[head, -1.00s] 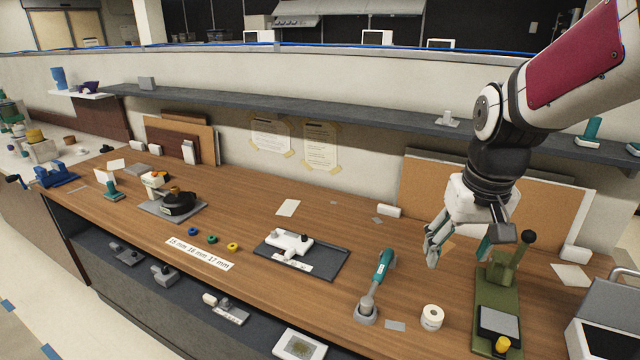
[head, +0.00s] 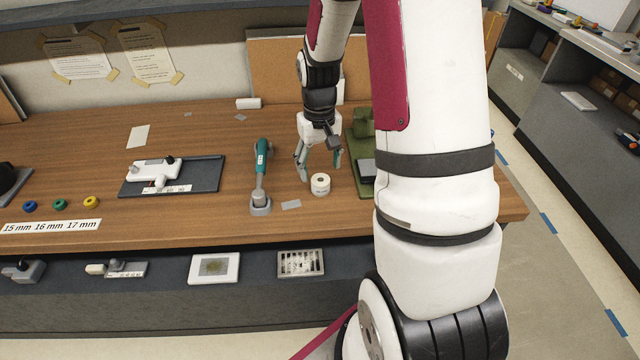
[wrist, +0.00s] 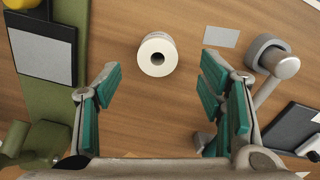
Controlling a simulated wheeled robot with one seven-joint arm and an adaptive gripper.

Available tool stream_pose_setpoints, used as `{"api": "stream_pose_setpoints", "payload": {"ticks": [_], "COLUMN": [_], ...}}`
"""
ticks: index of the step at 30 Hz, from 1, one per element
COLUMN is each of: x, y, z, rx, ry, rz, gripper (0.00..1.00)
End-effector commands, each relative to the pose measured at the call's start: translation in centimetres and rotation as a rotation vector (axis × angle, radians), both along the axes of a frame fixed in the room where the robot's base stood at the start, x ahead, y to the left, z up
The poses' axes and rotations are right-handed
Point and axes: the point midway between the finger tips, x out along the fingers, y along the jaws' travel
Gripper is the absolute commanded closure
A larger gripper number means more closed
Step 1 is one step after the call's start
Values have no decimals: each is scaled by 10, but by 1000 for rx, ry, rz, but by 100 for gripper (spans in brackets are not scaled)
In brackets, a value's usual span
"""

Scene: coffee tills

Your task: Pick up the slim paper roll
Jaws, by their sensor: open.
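A small white paper roll (head: 320,184) stands upright on the wooden counter (head: 215,225), just right of a teal-handled tool. The wrist view shows the roll (wrist: 157,55) from above, with a dark round core hole. My gripper (head: 320,170) is open and empty, pointing down, close behind and above the roll in the head view. In the wrist view my gripper's teal-padded fingers (wrist: 161,75) are spread wide, and the roll lies beyond them, about midway between left and right. No contact with the roll shows.
A teal-handled tool in a grey holder (head: 260,205) stands left of the roll, with a small grey card (head: 291,204) between. A green stand (head: 360,180) is close on the right, partly hidden by my arm. A dark tray (head: 205,177) lies further left.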

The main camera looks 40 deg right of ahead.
Motion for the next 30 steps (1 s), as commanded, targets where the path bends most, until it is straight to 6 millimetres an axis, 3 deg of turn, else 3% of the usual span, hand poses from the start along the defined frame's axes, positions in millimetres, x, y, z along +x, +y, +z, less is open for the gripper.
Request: {"api": "stream_pose_setpoints", "payload": {"ticks": [7, 18, 26, 27, 30], "x": [-1, 1, 1, 1, 1], "y": [0, -3, -3, -3, -3], "z": [-16, -59, -62, -62, -62], "rx": [1, 1, 0, 0, 0], "ry": [2, 1, -1, -1, -1], "rz": [0, -1, -1, -1, -1], "gripper": [37, 37, 37, 40, 62]}}
